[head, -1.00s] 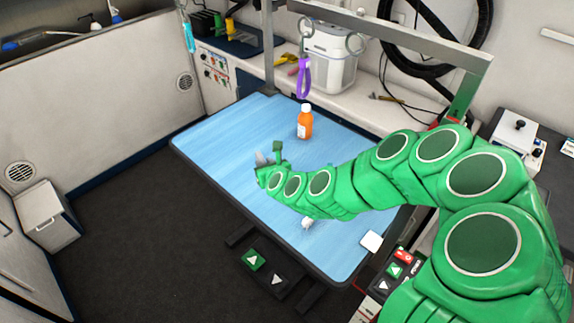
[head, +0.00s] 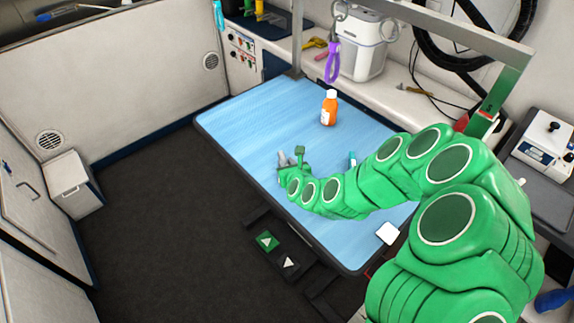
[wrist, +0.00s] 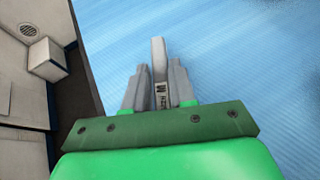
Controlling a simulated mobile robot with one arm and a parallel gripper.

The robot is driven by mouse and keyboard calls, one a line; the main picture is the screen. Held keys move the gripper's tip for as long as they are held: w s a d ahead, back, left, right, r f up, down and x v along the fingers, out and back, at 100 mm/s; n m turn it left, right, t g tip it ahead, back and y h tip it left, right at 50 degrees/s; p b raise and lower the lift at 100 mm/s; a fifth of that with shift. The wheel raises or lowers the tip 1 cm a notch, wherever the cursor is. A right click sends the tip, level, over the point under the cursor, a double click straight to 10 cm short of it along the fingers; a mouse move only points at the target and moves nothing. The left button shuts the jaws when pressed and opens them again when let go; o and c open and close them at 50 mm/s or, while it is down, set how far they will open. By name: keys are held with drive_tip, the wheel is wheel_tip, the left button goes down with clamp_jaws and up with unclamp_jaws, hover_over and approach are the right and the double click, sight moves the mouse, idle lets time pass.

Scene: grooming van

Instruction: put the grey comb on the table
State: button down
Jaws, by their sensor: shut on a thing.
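My gripper (wrist: 157,88) is shut on a grey comb (wrist: 159,62), which sticks out forward between the two grey fingers in the wrist view. In the head view my gripper (head: 284,162) is over the left part of the blue grooming table (head: 240,115), near its front-left edge. The comb is too small there to make out clearly. I cannot tell whether the comb touches the table top.
An orange bottle (head: 329,108) stands on the table behind my gripper. A white square item (head: 388,233) lies at the table's near right corner. A teal item (head: 352,159) is partly hidden behind my arm. A purple loop (head: 333,62) hangs above the back edge. The table's left part is clear.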

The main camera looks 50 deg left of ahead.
drive_tip(key=shift+f, duration=0.2)
drive_tip(key=c, duration=0.9)
unclamp_jaws()
drive_tip(key=shift+c, duration=0.2)
drive_tip(key=shift+v, duration=3.8)
drive_tip(key=shift+r, duration=0.1)
